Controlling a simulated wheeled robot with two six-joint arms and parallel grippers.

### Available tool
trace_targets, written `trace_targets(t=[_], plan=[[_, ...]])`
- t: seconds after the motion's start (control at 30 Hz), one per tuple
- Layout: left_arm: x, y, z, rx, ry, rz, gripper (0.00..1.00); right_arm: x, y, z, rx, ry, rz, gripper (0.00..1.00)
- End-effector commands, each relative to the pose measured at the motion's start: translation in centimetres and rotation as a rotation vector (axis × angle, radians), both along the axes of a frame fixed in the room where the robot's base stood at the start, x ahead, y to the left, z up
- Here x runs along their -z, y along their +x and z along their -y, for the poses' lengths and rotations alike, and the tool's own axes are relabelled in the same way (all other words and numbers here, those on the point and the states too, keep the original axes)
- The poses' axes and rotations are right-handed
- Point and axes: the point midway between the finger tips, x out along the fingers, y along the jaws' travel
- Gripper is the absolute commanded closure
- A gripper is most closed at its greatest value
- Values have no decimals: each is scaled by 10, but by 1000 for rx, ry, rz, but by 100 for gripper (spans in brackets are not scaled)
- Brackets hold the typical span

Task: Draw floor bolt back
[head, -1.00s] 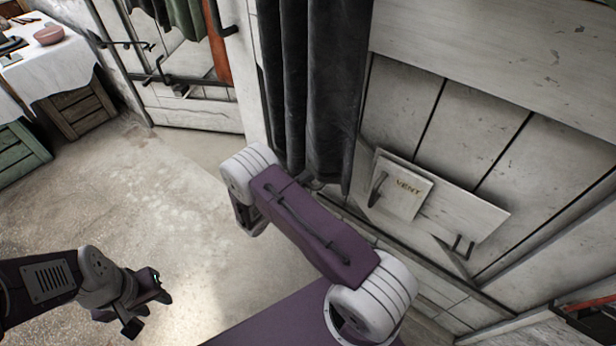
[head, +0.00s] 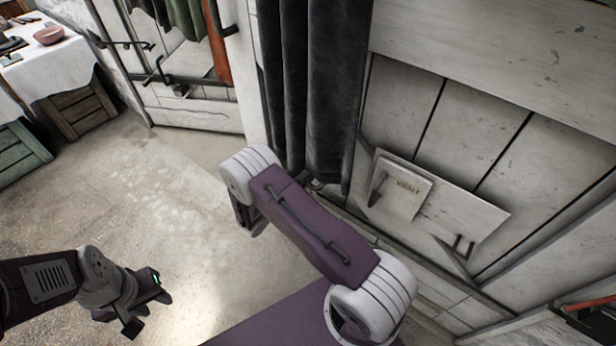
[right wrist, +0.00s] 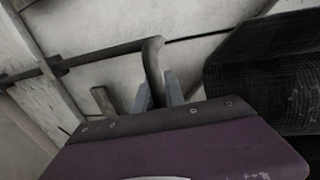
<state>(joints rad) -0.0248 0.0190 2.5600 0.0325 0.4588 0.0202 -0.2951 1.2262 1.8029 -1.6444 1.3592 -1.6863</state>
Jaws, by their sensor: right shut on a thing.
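In the right wrist view, a dark floor bolt (right wrist: 95,55) is a long round rod against a pale panel. Its end bends down into a handle (right wrist: 153,70). My right gripper (right wrist: 158,92) has its two grey fingers on either side of this handle and is shut on it. The lower end of the handle is hidden behind my purple wrist. In the head view my own right arm hides the right gripper and the bolt. My left gripper (head: 146,314) is open and empty over the bare floor at the lower left.
A dark curtain (head: 312,90) hangs close behind my right arm; a dark ribbed surface (right wrist: 265,70) shows in the wrist view. A white-covered table (head: 50,75) stands far left. The floor between is clear.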

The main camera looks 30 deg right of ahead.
Motion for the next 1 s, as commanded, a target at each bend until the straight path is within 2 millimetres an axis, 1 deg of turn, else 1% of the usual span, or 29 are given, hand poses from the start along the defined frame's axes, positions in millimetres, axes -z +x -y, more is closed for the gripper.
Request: trace_targets(t=[0.07,0.17,0.27,0.4,0.47,0.77,0.8,0.87,1.0], plan=[[-1,0,0,0,0,0,64,0,0,0,0,1,-1,100],[-10,0,0,0,0,0,64,-9,0,0,0,1,-1,100],[-28,0,0,0,0,0,64,-26,0,0,0,-1,0,100],[-56,0,0,0,0,0,64,-53,1,0,-1,-2,2,100],[-63,0,0,0,0,0,64,-59,0,0,-1,-2,2,100],[-60,0,0,0,0,0,64,-57,1,0,0,-4,5,100],[-60,0,0,0,0,0,64,-57,1,0,0,-5,6,80],[-60,0,0,0,0,0,64,-57,1,0,0,-4,5,64],[-60,0,0,0,0,0,64,-56,1,0,-1,-3,4,64]])
